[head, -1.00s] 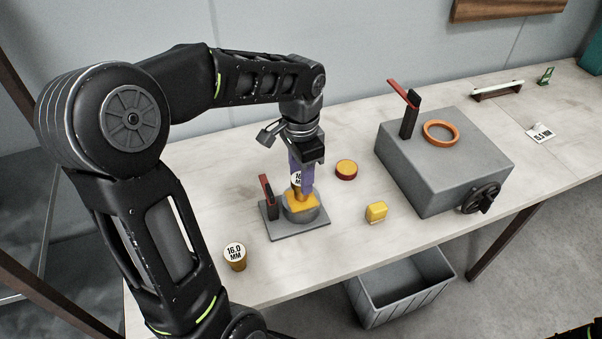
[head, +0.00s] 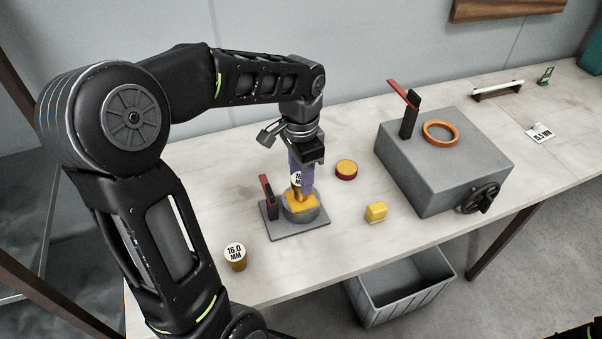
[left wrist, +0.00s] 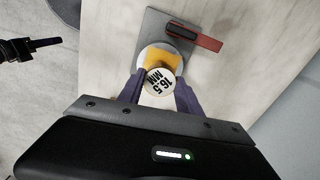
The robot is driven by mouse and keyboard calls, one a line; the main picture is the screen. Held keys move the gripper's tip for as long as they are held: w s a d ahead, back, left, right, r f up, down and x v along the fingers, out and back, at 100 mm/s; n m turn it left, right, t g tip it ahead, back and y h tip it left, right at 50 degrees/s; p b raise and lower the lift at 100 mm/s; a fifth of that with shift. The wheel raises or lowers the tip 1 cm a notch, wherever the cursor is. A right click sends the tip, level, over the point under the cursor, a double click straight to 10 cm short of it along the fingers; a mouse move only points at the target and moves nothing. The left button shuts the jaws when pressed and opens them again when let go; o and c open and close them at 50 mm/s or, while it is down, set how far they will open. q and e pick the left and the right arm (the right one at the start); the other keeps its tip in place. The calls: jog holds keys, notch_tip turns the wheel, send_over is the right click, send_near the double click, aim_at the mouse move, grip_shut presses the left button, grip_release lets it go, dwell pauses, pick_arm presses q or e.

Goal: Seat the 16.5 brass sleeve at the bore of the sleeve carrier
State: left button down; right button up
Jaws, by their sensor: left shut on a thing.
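My left gripper (head: 301,186) points down over the sleeve carrier (head: 319,228), with its purple fingers shut on the 16.5 brass sleeve (head: 296,181). In the left wrist view the sleeve's white top (left wrist: 161,86) reads 16.5 MM and sits between the fingers (left wrist: 158,92). The carrier has a grey plate, a round grey body with an orange-yellow top and a red-handled lever (head: 268,192). The sleeve is upright over the orange-yellow top; its lower end and the bore are hidden, so I cannot tell how deep it sits.
A 16.0 MM sleeve (head: 235,257) stands at the table's front left. A yellow block (head: 376,212) and a red-and-yellow round piece (head: 346,169) lie right of the carrier. A grey machine box (head: 440,165) bears an orange ring (head: 440,133). A grey bin (head: 400,290) is below the table edge.

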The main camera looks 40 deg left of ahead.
pick_arm(q)
jog(key=shift+f+b, duration=1.8)
jog(key=shift+f, duration=0.75)
jog(key=c, duration=0.7)
grip_release()
notch_tip(320, 180, up, 8)
jog(key=shift+f, duration=0.1)
dwell(1.0)
